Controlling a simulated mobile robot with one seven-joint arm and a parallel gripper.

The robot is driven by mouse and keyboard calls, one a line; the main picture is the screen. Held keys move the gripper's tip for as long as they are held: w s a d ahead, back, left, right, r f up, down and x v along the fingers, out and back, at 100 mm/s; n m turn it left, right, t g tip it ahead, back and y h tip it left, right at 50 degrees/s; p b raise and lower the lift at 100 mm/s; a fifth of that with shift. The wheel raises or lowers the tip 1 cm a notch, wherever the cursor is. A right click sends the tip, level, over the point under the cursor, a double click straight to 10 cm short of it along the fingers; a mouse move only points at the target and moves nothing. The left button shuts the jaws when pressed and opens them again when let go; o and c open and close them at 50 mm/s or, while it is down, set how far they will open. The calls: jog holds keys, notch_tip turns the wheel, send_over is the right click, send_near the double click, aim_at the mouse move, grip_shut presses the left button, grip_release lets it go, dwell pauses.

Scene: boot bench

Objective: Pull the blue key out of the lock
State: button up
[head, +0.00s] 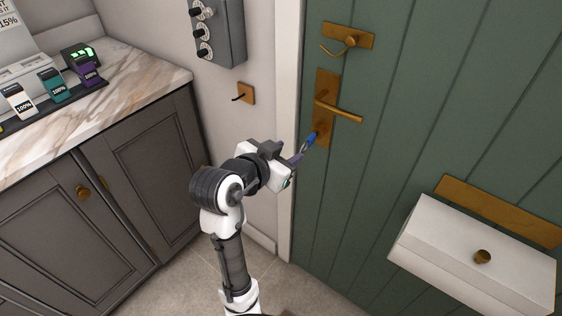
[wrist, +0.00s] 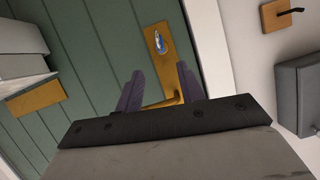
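The blue key (head: 310,140) sits in the lock at the lower end of the brass lock plate (head: 327,80) on the green door. It also shows in the wrist view (wrist: 159,42), ahead of the fingertips. My gripper (head: 299,159) is just below and left of the key in the head view. In the wrist view my gripper (wrist: 160,69) has its two purple-grey fingers spread apart, with nothing held between them. The key looks beyond the fingertips there; I see no contact.
The brass lever handle (head: 340,111) juts out above the key. A white box (head: 470,255) sticks out from the door at the lower right. A brass hook plate (head: 246,93) and a grey switch box (head: 218,32) are on the wall at left. A marble counter (head: 130,85) stands further left.

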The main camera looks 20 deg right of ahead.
aim_at(306, 143)
jog(key=p+x, duration=0.2)
jog(key=x, duration=0.9)
jog(key=shift+w+d+f+p, duration=0.1)
jog(key=shift+w+d+p, duration=0.05)
jog(key=shift+p, duration=0.15)
grip_shut()
jog(key=shift+s+a, duration=0.95)
jog(key=shift+a, duration=0.25)
jog(key=shift+s+a, duration=0.1)
jog(key=s+a, duration=0.5)
jog(key=a, duration=0.2)
jog(key=shift+s, duration=0.15)
dwell(1.0)
